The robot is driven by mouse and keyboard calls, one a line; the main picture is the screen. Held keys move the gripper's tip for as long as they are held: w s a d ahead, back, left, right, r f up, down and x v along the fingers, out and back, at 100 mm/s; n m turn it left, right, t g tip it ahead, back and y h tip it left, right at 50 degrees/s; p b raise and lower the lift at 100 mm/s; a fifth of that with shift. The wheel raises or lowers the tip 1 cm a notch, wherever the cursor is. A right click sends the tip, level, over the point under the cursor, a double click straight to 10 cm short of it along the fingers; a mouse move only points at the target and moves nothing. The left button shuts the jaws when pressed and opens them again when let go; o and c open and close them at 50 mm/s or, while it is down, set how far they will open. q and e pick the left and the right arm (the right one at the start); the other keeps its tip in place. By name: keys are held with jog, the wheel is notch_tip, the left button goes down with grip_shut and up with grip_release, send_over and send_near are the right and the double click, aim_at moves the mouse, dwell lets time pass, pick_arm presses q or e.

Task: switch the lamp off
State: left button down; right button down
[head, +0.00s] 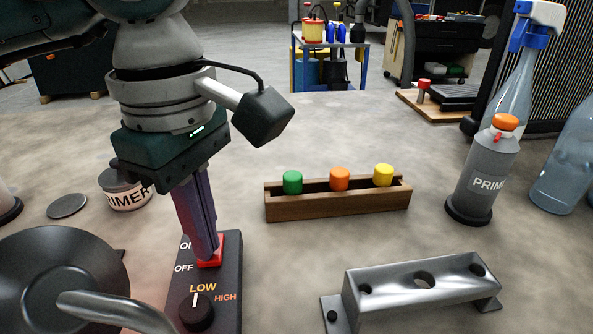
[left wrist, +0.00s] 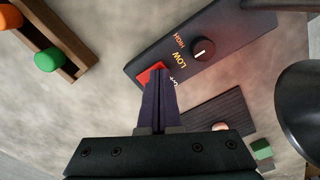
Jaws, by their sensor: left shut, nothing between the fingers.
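A black control box (head: 228,290) stands on the bench, with ON and OFF marks, a red switch (head: 217,251) and a round knob (head: 196,311) marked LOW and HIGH. My left gripper (head: 208,256) points down, shut and empty, with its fingertips at the red switch and partly covering it. The left wrist view also shows the fingertips (left wrist: 158,76) over the red switch (left wrist: 150,73); I cannot tell whether they press it. A dark round shade-like thing (head: 60,275), possibly the lamp, is at the lower left. Whether it is lit cannot be told. My right gripper is out of view.
A wooden rack (head: 335,205) with green, orange and yellow knobs stands right of the gripper. A metal bracket (head: 420,285) lies at front right. A PRIMER bottle (head: 485,180) and clear spray bottle (head: 512,90) stand at right; a PRIMER tin (head: 125,192) is at left.

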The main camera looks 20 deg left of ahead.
pick_arm(q)
jog(key=shift+f+b, duration=0.4)
jog(key=shift+f, duration=0.05)
jog(key=shift+r, duration=0.1)
jog(key=shift+r+p, duration=2.45)
jog(key=shift+r, duration=1.05)
